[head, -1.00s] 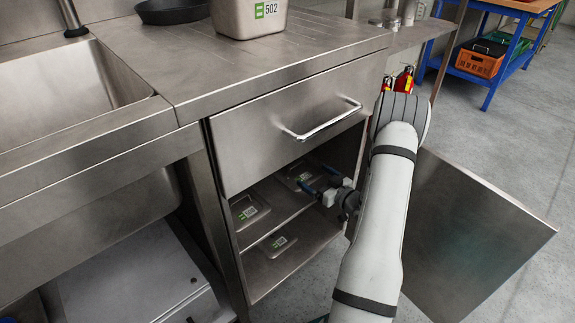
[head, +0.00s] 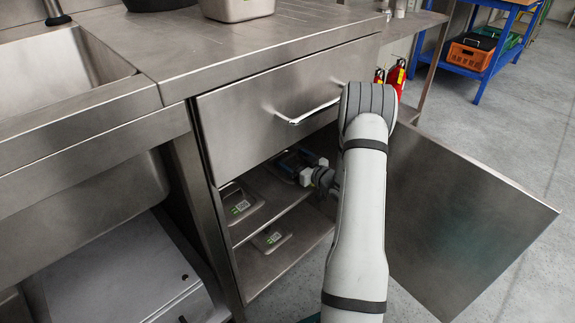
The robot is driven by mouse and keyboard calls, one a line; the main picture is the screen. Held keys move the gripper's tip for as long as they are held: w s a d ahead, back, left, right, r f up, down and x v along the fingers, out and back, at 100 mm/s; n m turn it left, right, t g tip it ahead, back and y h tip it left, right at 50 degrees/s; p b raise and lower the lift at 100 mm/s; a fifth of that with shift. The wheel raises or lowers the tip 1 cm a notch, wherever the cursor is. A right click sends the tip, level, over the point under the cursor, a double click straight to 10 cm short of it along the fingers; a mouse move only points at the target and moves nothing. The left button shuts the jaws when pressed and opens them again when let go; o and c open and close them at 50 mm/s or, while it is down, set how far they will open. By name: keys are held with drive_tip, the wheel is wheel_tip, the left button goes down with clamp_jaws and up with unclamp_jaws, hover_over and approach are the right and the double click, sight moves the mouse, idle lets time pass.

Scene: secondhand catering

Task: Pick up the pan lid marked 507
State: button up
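Metal pan lids with small green-and-white labels lie inside the open cabinet under the bench. One lid (head: 240,205) is at the left of the upper shelf. Another lid (head: 272,238) is on the level below. The label numbers are too small to read, so I cannot tell which is 507. My gripper (head: 291,158) reaches into the cabinet from the right, under the drawer, above the upper shelf. Its blue fingers are apart, and I see nothing held between them. Whatever lies under and behind it is mostly hidden.
The closed drawer (head: 265,105) with its bar handle (head: 308,112) sits just above my gripper. The open cabinet door (head: 465,230) stands to the right of my arm. A shelf edge (head: 268,222) divides the cabinet. Red extinguishers (head: 396,78) stand behind the bench.

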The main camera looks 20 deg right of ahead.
drive_tip(key=c, duration=0.9)
drive_tip(key=shift+r, duration=0.15)
